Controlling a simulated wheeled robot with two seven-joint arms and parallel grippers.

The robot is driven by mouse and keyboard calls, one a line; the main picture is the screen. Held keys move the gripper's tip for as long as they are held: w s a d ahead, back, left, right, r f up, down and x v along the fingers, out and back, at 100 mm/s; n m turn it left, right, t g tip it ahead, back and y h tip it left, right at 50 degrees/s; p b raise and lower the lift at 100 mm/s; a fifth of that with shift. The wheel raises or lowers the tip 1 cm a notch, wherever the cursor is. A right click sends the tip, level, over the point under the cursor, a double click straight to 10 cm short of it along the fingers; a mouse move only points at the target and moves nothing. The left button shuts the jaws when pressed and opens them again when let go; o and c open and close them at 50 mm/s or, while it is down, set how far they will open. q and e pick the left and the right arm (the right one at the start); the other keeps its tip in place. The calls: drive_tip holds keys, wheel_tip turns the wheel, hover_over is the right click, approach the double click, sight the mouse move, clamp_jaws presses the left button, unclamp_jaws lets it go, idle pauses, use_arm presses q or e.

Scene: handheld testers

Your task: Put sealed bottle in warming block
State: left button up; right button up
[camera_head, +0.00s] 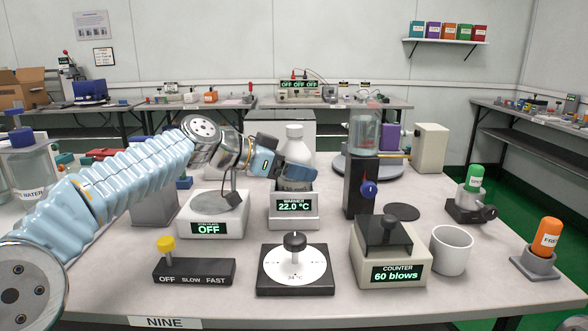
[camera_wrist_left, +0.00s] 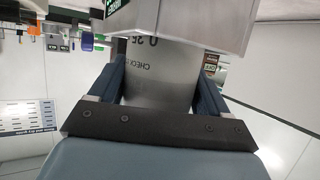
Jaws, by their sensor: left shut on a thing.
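The sealed bottle (camera_head: 294,144), pale with a white top, stands upright over the warming block (camera_head: 294,222), a light box whose display reads WARMER 22.0 °C. My left gripper (camera_head: 290,173) comes in from the left and is shut on the bottle's body. In the left wrist view the grey bottle (camera_wrist_left: 158,85), with dark print, sits between both fingers of the left gripper (camera_wrist_left: 156,82). The block (camera_wrist_left: 190,22) is at the top of that view and hides the bottle's base, so I cannot tell how deep it sits. My right gripper is not in view.
A box reading OFF (camera_head: 208,222) stands left of the warmer. A dial (camera_head: 296,270) and a yellow-knobbed speed switch (camera_head: 194,270) are in front.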

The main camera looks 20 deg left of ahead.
use_arm(q)
drive_tip(key=shift+f, duration=0.1)
drive_tip(key=o, duration=1.4)
drive_tip(key=shift+s+a+r, duration=0.15)
drive_tip(key=shift+r, duration=0.1)
drive_tip(key=b+v, duration=0.1)
drive_tip(key=v, duration=1)
drive_tip(key=shift+s+a+b, duration=0.2)
drive_tip(key=shift+s+b, duration=0.05)
drive_tip(key=shift+b, duration=0.05)
